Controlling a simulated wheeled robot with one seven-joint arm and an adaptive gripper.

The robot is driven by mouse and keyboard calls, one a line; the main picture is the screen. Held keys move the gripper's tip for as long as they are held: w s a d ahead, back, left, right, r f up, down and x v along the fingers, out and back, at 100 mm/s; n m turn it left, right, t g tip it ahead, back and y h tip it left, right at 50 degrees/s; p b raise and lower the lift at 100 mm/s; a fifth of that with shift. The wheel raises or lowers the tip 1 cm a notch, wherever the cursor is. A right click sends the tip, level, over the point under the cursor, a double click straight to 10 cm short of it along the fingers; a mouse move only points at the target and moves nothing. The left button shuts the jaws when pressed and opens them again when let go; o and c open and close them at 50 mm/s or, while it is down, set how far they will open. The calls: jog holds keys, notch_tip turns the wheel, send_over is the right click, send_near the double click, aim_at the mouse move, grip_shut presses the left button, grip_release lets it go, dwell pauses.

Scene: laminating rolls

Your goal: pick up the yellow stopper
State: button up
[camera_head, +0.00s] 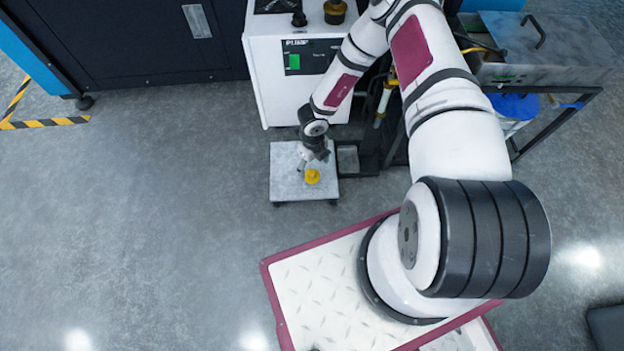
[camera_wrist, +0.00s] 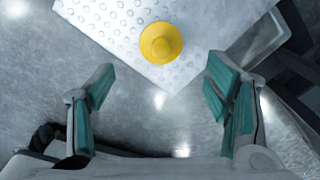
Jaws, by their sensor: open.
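The yellow stopper (camera_head: 312,176) sits on a low, light-coloured platform (camera_head: 285,186) on the floor. In the wrist view the stopper (camera_wrist: 161,43) is round with a raised centre, and it rests on the platform's dimpled white top (camera_wrist: 108,22), near a corner. My gripper (camera_head: 309,165) is over the platform, close to the stopper in the head view. In the wrist view my gripper (camera_wrist: 160,88) is open, its two green-padded fingers apart with nothing between them. The stopper lies beyond the fingertips, roughly centred between them.
A white machine (camera_head: 278,75) with a dark panel stands just behind the platform. A dark stand and a metal-topped table (camera_head: 550,55) are to the right. A grey tray-like piece (camera_wrist: 258,40) is beside the platform. The floor to the left (camera_head: 170,190) is clear.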

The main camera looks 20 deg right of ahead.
aim_at(312, 172)
notch_tip(312, 172, down, 5)
jog(key=shift+r+b, duration=0.2)
jog(key=shift+b, duration=0.55)
jog(key=f+b, duration=0.2)
jog(key=f, duration=0.1)
jog(key=f+b, duration=0.1)
jog(key=f, duration=0.1)
jog(key=shift+w, duration=0.35)
jog(key=shift+c, duration=0.3)
jog(key=c, duration=1.2)
